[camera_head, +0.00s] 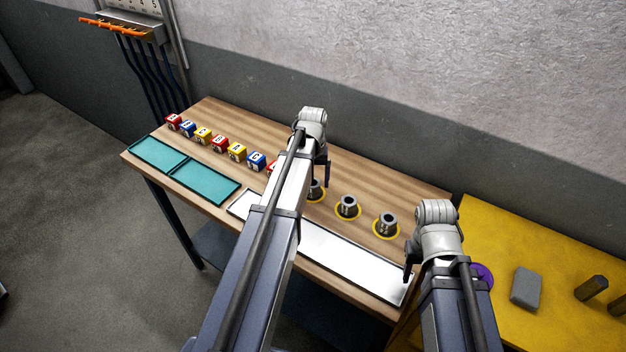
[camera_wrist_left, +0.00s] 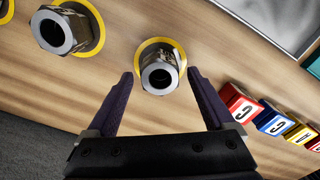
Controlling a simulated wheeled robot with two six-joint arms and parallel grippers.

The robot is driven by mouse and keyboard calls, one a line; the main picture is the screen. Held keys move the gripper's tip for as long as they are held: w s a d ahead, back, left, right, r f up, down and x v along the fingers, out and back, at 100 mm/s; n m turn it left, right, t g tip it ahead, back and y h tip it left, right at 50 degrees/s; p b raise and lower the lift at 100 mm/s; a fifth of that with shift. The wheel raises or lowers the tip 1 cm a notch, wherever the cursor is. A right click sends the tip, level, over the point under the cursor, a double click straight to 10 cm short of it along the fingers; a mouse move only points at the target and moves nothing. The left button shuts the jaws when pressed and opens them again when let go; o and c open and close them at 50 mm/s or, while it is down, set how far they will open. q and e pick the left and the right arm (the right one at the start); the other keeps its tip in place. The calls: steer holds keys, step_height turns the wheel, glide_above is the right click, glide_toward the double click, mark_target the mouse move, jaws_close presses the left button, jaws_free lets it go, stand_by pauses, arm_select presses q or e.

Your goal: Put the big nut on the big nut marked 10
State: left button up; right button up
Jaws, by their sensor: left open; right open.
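In the head view, several grey nut-like parts stand in a row on yellow rings: a left one (camera_head: 316,191) partly hidden by my left arm, a middle one (camera_head: 348,206) and a right one (camera_head: 387,225). My left gripper (camera_head: 325,178) hangs over the left one. In the left wrist view, a hollow dark hex part (camera_wrist_left: 160,72) on its yellow ring lies between the open, empty fingers of that gripper (camera_wrist_left: 160,76). A larger-looking one (camera_wrist_left: 66,31) is at upper left. No number 10 is readable. My right gripper (camera_head: 409,264) is open near the white tray's right end.
Teal trays (camera_head: 205,180) and a long white tray (camera_head: 340,255) lie along the front. A yellow table (camera_head: 550,270) at right holds a grey block (camera_head: 526,288).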

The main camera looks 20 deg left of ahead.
mark_target(313, 183)
arm_select(q)
step_height(313, 183, up, 12)
steer(key=p, duration=1.2)
steer(key=s+d+m, duration=0.4)
steer(key=s+d, duration=0.5)
steer(key=d, duration=0.2)
steer(key=s+d+m+y, duration=0.1)
steer(key=s+d+m, duration=0.3)
steer(key=s+d, duration=0.5)
steer(key=d, duration=0.3)
steer(key=shift+d+r, duration=0.15)
steer(key=shift+d, duration=0.15)
steer(key=shift+s, duration=0.1)
